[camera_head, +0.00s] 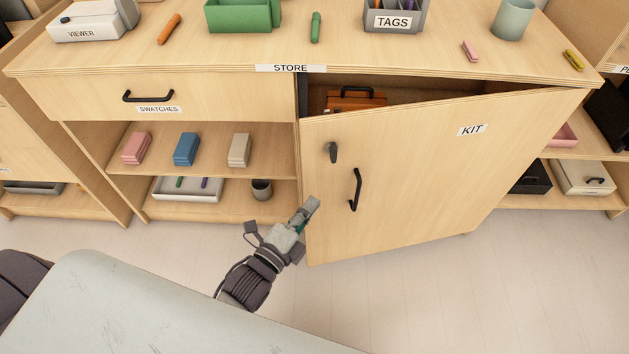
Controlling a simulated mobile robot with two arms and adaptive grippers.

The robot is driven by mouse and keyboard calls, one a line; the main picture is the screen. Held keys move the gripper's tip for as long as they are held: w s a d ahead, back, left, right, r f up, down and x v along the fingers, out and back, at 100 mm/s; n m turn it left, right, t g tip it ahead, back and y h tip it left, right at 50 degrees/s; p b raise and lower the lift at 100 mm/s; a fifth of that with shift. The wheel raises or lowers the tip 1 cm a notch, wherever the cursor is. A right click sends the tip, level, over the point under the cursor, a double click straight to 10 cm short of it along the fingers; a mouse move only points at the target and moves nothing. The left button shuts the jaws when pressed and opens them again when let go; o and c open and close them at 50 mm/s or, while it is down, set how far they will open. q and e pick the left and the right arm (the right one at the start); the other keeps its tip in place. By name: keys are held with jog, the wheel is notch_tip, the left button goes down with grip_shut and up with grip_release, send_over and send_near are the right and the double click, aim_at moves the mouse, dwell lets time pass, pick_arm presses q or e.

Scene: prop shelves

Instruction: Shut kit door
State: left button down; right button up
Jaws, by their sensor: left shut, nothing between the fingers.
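The kit door (430,170), pale wood with a "KIT" label, stands ajar, hinged at its right side. Its free left edge is swung out from the cabinet, leaving a dark gap along the top. A black bar handle (355,189) and a dark latch knob (333,152) are on its front near that edge. Inside the gap an orange-brown case (355,99) with a black handle shows in part. My left gripper (309,209) is shut and empty, beside the door's lower left edge; I cannot tell whether it touches. My right gripper is not in view.
Left of the door, a shelf (210,167) holds pink, blue and beige stacks below the swatches drawer (165,97). A white tray (188,190) and dark cup (262,189) stand lower. The countertop (270,50) carries several items. Floor in front is clear.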

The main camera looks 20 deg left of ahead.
aim_at(325, 169)
pick_arm(q)
jog(key=w, duration=0.7)
jog(key=shift+a+f, duration=0.1)
jog(key=shift+a, duration=0.3)
jog(key=shift+w, duration=0.2)
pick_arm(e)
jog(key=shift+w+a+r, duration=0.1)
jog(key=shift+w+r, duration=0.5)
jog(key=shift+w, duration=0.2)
